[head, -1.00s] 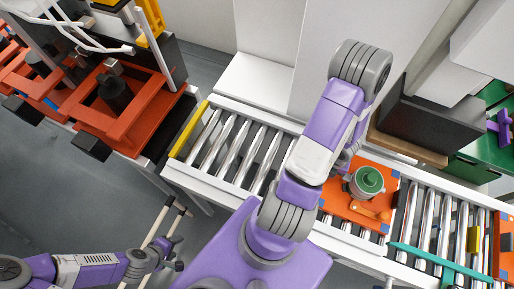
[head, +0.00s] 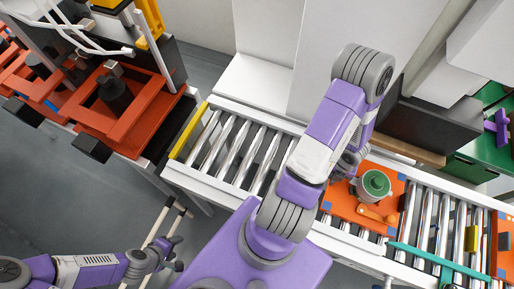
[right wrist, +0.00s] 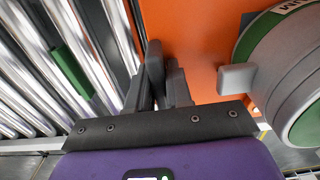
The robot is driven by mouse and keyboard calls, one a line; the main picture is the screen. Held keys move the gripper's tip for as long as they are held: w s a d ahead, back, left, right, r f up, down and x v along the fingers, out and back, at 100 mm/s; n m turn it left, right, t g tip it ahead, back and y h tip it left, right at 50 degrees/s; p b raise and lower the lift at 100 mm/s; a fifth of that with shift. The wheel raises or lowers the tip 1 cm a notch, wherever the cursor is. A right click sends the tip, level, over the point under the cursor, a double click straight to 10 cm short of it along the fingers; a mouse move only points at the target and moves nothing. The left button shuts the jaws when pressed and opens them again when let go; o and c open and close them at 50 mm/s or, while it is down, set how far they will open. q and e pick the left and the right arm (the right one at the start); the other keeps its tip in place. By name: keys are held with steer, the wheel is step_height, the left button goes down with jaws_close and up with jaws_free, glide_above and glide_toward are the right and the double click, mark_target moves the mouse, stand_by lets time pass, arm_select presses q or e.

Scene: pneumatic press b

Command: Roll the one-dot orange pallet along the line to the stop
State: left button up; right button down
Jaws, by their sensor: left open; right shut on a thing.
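The orange pallet (head: 345,205) lies on the roller line, with a grey and green round part (head: 374,185) and an orange arm-like piece on top. My right arm crosses over the line. My right gripper (head: 345,168) is at the pallet's back left side, partly hidden by my arm in the head view. In the right wrist view its dark fingers (right wrist: 165,70) are close together at the pallet's edge (right wrist: 195,30), shut on it. I cannot make out the dot marking. My left gripper (head: 175,255) is open and empty at lower left, off the line.
Bare rollers (head: 235,150) run left to a yellow end bar (head: 188,131). Right of the pallet are a teal bar (head: 440,262), a yellow block (head: 472,239) and another orange piece (head: 506,240). A black box (head: 430,125) stands behind the line.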

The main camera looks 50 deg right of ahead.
steer(key=shift+s+d+p, duration=0.4)
steer(key=shift+s+d, duration=0.05)
steer(key=shift+s, duration=1.2)
steer(key=shift+s+d+p, duration=0.4)
steer(key=shift+s+d, duration=0.1)
steer(key=shift+s, duration=1.15)
steer(key=shift+s+d+p, duration=0.4)
steer(key=shift+s+d, duration=0.05)
steer(key=shift+s, duration=1.2)
steer(key=shift+s+d, duration=0.2)
steer(key=shift+s, duration=0.35)
steer(key=shift+s+d, duration=0.15)
steer(key=shift+s, duration=0.5)
